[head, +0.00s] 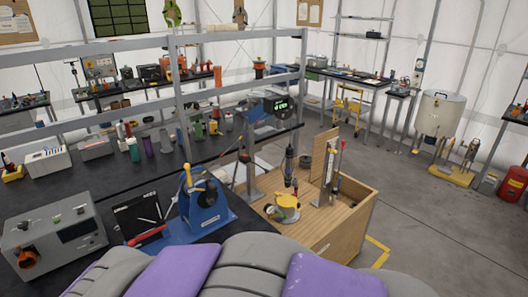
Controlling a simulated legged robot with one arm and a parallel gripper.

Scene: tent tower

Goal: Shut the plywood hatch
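A plywood panel, which looks like the hatch (324,150), stands upright at the back of a plywood cabinet (338,236) right of the picture's middle. I cannot make out its hinge. A tall tool with a grey shaft stands just in front of the panel and hides part of it. A dark upright cylinder (289,166) and a yellow-and-white round tool (285,207) are in front of it to the left, on or over the cabinet top. My gripper is not in view.
A black bench (237,218) left of the cabinet holds a blue machine (205,205) and a grey instrument box (55,240). Open grey floor (430,225) lies right of the cabinet. A white drum (437,114) and a red canister (512,183) stand farther right.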

